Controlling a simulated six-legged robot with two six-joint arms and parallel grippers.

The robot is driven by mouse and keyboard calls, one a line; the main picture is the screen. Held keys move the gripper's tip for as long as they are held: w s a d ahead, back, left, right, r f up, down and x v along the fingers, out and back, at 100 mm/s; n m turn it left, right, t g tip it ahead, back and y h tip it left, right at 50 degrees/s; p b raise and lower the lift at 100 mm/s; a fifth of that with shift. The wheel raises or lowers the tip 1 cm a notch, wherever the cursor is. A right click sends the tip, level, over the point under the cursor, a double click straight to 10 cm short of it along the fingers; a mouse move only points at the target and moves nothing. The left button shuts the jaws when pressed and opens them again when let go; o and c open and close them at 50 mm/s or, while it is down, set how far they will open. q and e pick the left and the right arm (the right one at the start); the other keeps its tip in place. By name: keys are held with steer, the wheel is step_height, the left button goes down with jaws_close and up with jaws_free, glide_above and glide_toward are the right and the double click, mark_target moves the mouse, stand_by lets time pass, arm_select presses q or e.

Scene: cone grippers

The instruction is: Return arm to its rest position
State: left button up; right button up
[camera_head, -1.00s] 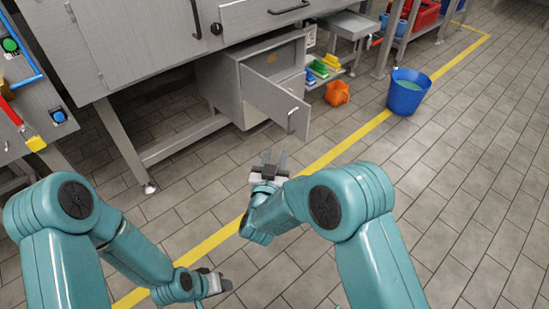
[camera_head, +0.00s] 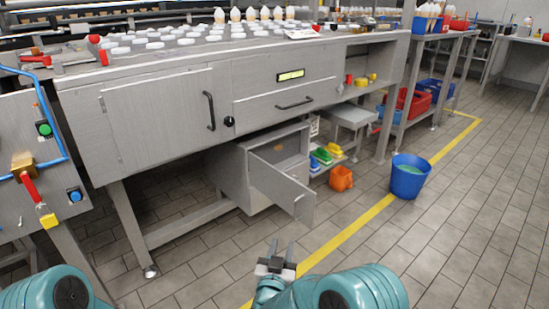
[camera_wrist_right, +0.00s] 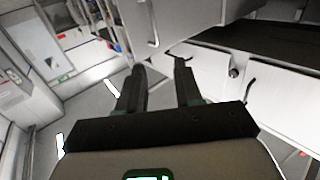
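My right gripper (camera_head: 281,250) is at the bottom middle of the head view, above the tiled floor and in front of the open cabinet door. Its two fingers are apart with nothing between them. In the right wrist view my right gripper (camera_wrist_right: 158,75) also shows two dark, spread fingers, empty. My right arm (camera_head: 345,290) rises from the bottom edge. Only the upper part of my left arm (camera_head: 60,292) shows at the bottom left; its gripper is out of view.
The small grey cabinet (camera_head: 232,180) under the machine has its door (camera_head: 282,190) swung open. A blue bucket (camera_head: 408,176) stands by the yellow floor line (camera_head: 345,233). An orange bucket (camera_head: 341,179) is near the shelf. A control panel (camera_head: 30,160) is at left. Floor at right is clear.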

steer(key=s+d+r+g+p, duration=0.2)
steer(key=d+r+p, duration=0.65)
steer(key=p, duration=0.55)
steer(key=s+d+r+g+p, duration=0.25)
steer(key=d+r+p, duration=0.6)
steer(key=p, duration=0.65)
arm_select(q)
steer(key=s+r+p, duration=0.2)
steer(key=r+p, duration=0.1)
steer(key=r, duration=1)
steer(key=s+d+r+g+p, duration=0.1)
steer(key=r+p, duration=0.3)
steer(key=r, duration=0.9)
steer(key=s+d+r+g+p, duration=0.1)
steer(key=s+r+p, duration=0.2)
steer(key=r, duration=1)
steer(key=shift+d+r+m+h+p, duration=0.15)
steer(key=shift+r+m+h+p, duration=0.1)
steer(key=shift+m+h+p, duration=0.05)
arm_select(e)
steer(key=s+a+g+y, duration=0.4)
steer(key=s+g, duration=0.2)
steer(key=s, duration=0.8)
steer(key=s+a+g+y, duration=0.4)
steer(key=s+g, duration=0.2)
steer(key=s, duration=0.9)
steer(key=shift+n+g, duration=0.3)
steer(key=shift+g, duration=0.05)
steer(key=shift+w, duration=0.1)
